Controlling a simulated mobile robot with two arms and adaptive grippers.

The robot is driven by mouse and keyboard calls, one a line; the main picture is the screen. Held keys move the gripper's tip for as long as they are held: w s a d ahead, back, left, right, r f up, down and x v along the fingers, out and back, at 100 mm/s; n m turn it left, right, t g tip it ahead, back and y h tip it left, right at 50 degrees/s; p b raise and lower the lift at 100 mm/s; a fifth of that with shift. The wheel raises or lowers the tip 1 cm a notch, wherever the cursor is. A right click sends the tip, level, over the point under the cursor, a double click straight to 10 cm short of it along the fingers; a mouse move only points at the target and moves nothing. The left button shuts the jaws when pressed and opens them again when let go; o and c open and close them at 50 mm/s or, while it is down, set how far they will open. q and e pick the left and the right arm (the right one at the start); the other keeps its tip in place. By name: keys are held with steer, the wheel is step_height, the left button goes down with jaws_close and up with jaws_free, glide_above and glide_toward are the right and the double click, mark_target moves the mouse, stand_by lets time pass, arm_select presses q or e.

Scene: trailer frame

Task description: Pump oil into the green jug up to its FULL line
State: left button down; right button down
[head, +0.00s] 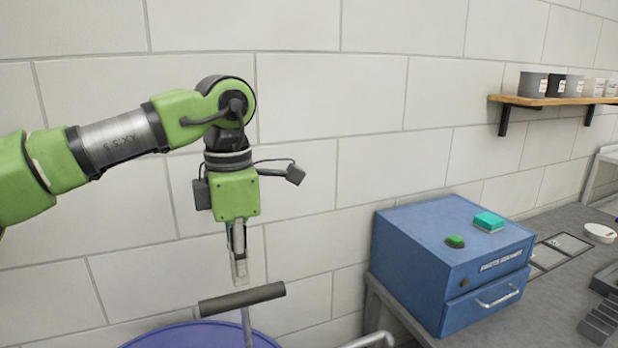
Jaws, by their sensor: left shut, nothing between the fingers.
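My left gripper (240,272) points straight down, with its fingers shut and empty. Its fingertips are just above the dark T-shaped pump handle (242,299) in the picture; I cannot tell whether they touch it. A thin metal rod (247,328) runs down from the handle towards a blue drum (165,340), whose top edge shows at the bottom of the view. The green jug and its FULL line are not in view. My right gripper is not in view.
A blue metal cabinet (420,250) with a drawer handle stands at the right on a grey bench (560,290). A green button (455,241) and a teal block (489,221) are on its top. A wooden wall shelf (545,101) holds several small bins. A pale block wall is behind.

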mark_target(246, 323)
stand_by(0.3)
arm_select(q)
steer(key=shift+f+b, duration=0.9)
steer(key=shift+f, duration=0.4)
steer(key=shift+s+f+b, duration=0.1)
steer(key=shift+f+b, duration=2.9)
steer(key=shift+f, duration=1.45)
step_height(246, 323, up, 12)
steer(key=p, duration=0.9)
steer(key=shift+f, duration=0.2)
steer(key=shift+f, duration=0.1)
